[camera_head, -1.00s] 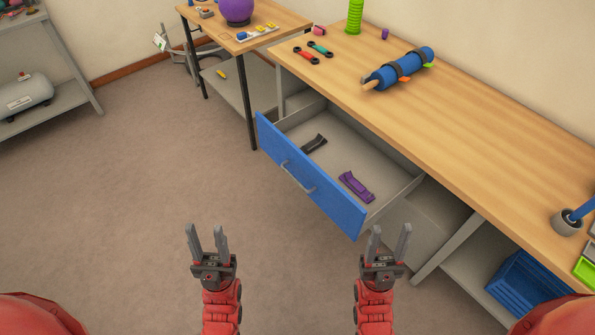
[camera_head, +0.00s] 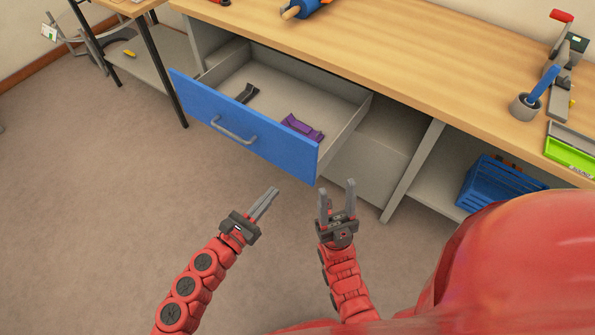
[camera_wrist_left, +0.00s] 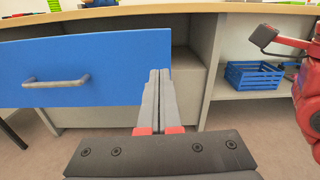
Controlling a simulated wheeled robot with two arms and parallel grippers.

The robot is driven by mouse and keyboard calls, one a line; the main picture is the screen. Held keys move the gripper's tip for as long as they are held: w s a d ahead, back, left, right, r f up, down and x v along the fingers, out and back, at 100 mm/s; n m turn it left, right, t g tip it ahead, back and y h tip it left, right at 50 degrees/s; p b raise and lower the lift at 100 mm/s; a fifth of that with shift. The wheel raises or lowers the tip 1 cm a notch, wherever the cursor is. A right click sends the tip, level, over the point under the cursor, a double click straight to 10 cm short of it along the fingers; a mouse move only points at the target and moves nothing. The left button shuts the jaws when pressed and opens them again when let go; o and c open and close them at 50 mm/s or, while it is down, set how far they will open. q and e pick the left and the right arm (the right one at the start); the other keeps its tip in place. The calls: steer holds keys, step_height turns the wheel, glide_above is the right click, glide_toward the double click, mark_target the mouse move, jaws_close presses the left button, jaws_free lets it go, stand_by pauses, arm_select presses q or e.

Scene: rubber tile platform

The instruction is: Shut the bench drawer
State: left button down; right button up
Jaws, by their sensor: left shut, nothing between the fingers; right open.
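The bench drawer (camera_head: 245,128) stands pulled well out from under the wooden bench. It has a blue front with a grey bar handle (camera_head: 233,131), and the front also shows in the left wrist view (camera_wrist_left: 120,72). A black part (camera_head: 247,93) and a purple part (camera_head: 301,127) lie inside it. My left gripper (camera_head: 270,197) is shut and empty, in front of the drawer's lower right part. In the left wrist view its fingers (camera_wrist_left: 158,78) overlap the right end of the blue front; I cannot tell whether they touch. My right gripper (camera_head: 337,191) is open and empty, just right of the drawer front.
The wooden bench top (camera_head: 400,50) runs above the drawer. A blue crate (camera_head: 500,185) sits on the lower shelf at right. A grey bench leg (camera_head: 412,170) stands right of the drawer. The floor (camera_head: 90,200) in front is clear.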

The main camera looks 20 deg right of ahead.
arm_select(q)
steer(key=p, duration=0.3)
glide_toward(307, 152)
steer(key=shift+m, duration=0.3)
steer(key=x, duration=0.6)
steer(key=shift+r, duration=0.15)
steer(key=shift+w+d, duration=0.3)
steer(key=shift+b, duration=0.3)
